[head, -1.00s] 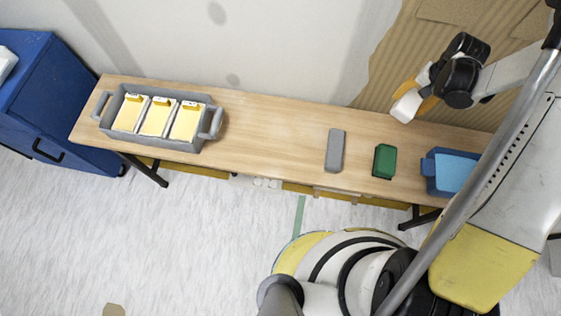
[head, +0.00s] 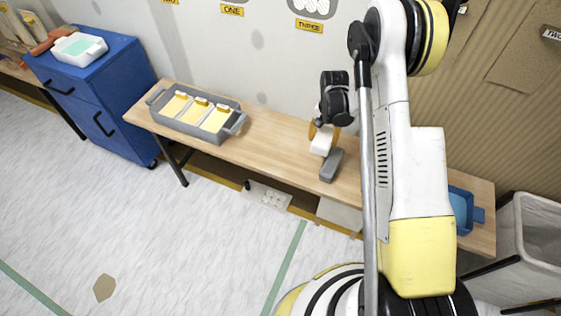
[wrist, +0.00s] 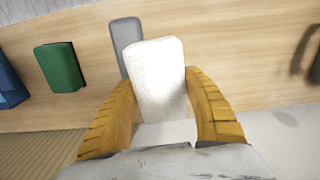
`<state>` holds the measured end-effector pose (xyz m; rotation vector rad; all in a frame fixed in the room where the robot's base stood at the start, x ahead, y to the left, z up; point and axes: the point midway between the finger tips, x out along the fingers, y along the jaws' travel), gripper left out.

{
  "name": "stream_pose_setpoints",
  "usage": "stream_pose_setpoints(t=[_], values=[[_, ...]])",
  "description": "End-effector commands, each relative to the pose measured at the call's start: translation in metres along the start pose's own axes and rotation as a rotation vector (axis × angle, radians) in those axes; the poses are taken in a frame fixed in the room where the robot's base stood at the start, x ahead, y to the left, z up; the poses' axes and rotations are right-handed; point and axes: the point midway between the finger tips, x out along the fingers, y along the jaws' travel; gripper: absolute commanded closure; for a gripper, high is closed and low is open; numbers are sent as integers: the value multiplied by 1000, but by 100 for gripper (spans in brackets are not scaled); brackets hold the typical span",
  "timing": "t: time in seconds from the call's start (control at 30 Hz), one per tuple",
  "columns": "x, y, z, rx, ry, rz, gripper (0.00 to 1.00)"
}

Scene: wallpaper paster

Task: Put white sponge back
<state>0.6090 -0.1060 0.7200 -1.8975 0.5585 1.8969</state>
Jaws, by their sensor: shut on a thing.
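The white sponge (wrist: 160,75) is between the two yellow fingers of my gripper (wrist: 162,112) in the wrist view. My gripper is shut on it. In the head view the white sponge (head: 323,139) is held near the grey block (head: 331,164) on the wooden table (head: 272,138). In the wrist view the grey block (wrist: 122,32) lies on the table just beyond the sponge and is partly covered by it. I cannot tell whether the sponge touches the table.
A green sponge (wrist: 60,67) lies left in the wrist view. A blue tub (head: 461,208) is at the table's right. A grey caddy (head: 233,128) with yellow packets stands left. A blue cabinet (head: 90,90) carries a white tray (head: 80,50). Table between caddy and grey block is clear.

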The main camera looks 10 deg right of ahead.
Motion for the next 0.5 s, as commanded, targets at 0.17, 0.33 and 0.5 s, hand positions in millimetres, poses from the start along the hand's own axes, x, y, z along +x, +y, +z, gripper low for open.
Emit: stream_pose_setpoints(t=[0.17,0.33,0.5], values=[[0,0,0,0,0,0,74],[5,-7,1,-3,0,-1,74],[25,-36,3,-5,0,-1,74]])
